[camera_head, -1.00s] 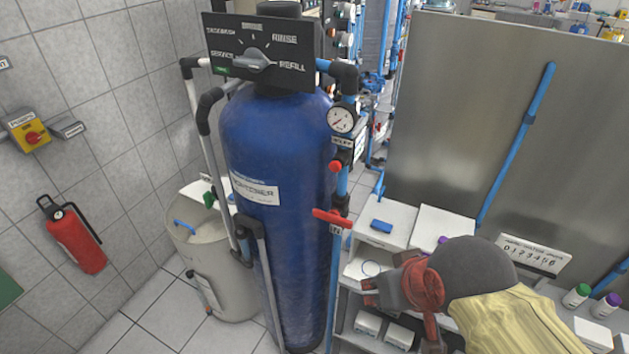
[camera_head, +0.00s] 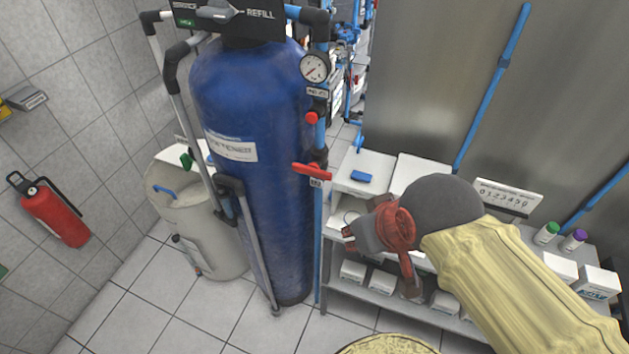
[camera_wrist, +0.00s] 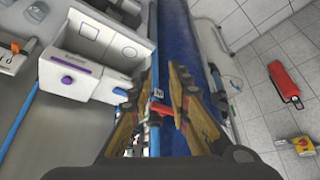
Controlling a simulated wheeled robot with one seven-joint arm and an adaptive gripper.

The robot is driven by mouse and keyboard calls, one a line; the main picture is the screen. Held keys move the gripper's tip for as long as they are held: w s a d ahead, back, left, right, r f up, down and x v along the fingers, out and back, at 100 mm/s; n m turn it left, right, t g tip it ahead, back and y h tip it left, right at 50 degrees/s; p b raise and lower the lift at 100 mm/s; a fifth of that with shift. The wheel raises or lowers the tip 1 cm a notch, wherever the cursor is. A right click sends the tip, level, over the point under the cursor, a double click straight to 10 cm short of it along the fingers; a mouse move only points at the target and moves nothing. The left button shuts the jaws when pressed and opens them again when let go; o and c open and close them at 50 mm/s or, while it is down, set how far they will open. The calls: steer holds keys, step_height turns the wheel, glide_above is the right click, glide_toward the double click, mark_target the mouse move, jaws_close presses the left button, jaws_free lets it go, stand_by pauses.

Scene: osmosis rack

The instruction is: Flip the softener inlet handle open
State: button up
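The softener is a tall blue tank (camera_head: 250,180) left of centre. The red inlet handle (camera_head: 312,169) lies crosswise on the blue pipe at its right side, above a small tag. My gripper (camera_head: 352,232) is below and right of the handle, apart from it in the head view. In the wrist view my gripper (camera_wrist: 157,85) is open, its fingers spread on both sides of the pipe line. The red handle (camera_wrist: 158,109) shows between the fingers; whether it touches them cannot be told. Nothing is held.
A gauge (camera_head: 314,68) and a small red knob (camera_head: 312,118) sit above the handle. A shelf unit (camera_head: 350,262) with boxes stands right of the pipe. A beige barrel (camera_head: 205,235) stands left of the tank. A fire extinguisher (camera_head: 56,215) hangs on the tiled wall.

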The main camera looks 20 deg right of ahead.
steer(key=a+f, duration=0.1)
steer(key=a+f+n+g, duration=0.1)
steer(key=a+f, duration=0.1)
steer(key=a+f+n+g+p, duration=0.1)
steer(key=shift+s+a+f, duration=0.25)
steer(key=shift+s+a, duration=0.05)
steer(key=shift+a, duration=0.05)
steer(key=c, duration=0.4)
steer(key=f+n, duration=0.1)
steer(key=f+n+g, duration=0.1)
steer(key=a+f, duration=0.1)
steer(key=f, duration=0.1)
steer(key=shift+s+n+h, duration=0.3)
steer(key=shift+n, duration=0.1)
jaws_close()
steer(key=w+d+f+n+t+h+p, duration=0.1)
steer(key=w+d+f+n+h+p, duration=0.2)
steer(key=f+n+h, duration=0.8)
steer(key=w+a+r+n+t+y, duration=0.1)
steer(key=w+a+r+n+t, duration=0.1)
steer(key=w+n, duration=0.4)
steer(key=w+a+r+n+t+y, duration=0.1)
steer(key=w+a+r+n+t, duration=0.1)
steer(key=w+r+n+t, duration=0.2)
steer(key=w+n+t, duration=0.1)
steer(key=w+n, duration=0.1)
steer(key=w, duration=0.1)
steer(key=shift+t+y+b, duration=0.3)
